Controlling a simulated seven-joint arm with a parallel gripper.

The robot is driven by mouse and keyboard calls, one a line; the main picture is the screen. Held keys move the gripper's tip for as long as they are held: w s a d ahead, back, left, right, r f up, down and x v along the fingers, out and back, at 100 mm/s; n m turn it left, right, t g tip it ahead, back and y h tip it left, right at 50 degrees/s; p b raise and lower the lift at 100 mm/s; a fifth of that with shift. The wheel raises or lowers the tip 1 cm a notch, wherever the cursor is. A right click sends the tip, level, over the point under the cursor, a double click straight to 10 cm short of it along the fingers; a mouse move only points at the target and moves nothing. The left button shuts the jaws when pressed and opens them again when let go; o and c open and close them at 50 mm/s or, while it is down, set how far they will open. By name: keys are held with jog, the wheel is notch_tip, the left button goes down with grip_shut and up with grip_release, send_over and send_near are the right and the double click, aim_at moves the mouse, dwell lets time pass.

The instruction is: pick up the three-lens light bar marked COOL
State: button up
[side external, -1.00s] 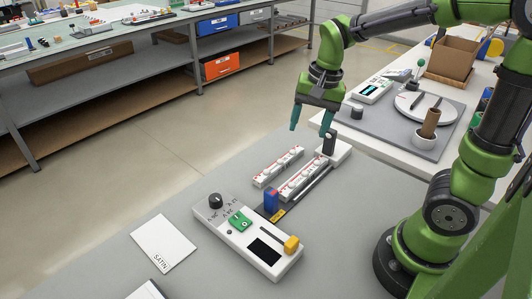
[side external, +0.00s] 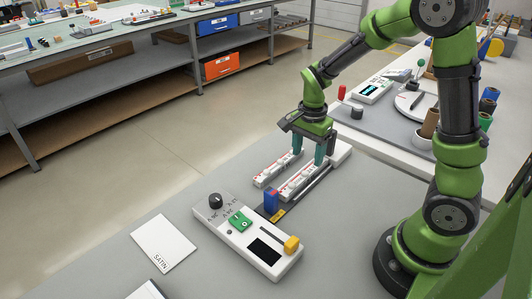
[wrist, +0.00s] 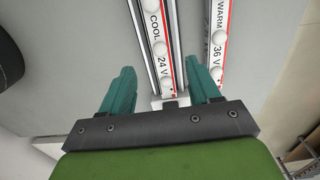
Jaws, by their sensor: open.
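The light bar marked COOL (wrist: 157,20) is white with a red line and round white lenses; "24 V" is also printed on it. It lies in a dark rail, and in the side view this bar (side external: 298,184) is the right one of two. My gripper (wrist: 162,85) is open, its teal fingers to either side of the COOL bar's near end. In the side view my gripper (side external: 309,157) is low over the far ends of the bars. Contact cannot be told. A similar bar marked WARM, 36 V (wrist: 218,45), lies alongside; it also shows in the side view (side external: 267,177).
A white control box (side external: 248,237) with a knob and a SATIN card (side external: 164,243) lie nearer.

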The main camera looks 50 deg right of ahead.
aim_at(305, 172)
jog(key=shift+a+f, duration=0.1)
jog(key=shift+f, duration=2.9)
grip_shut()
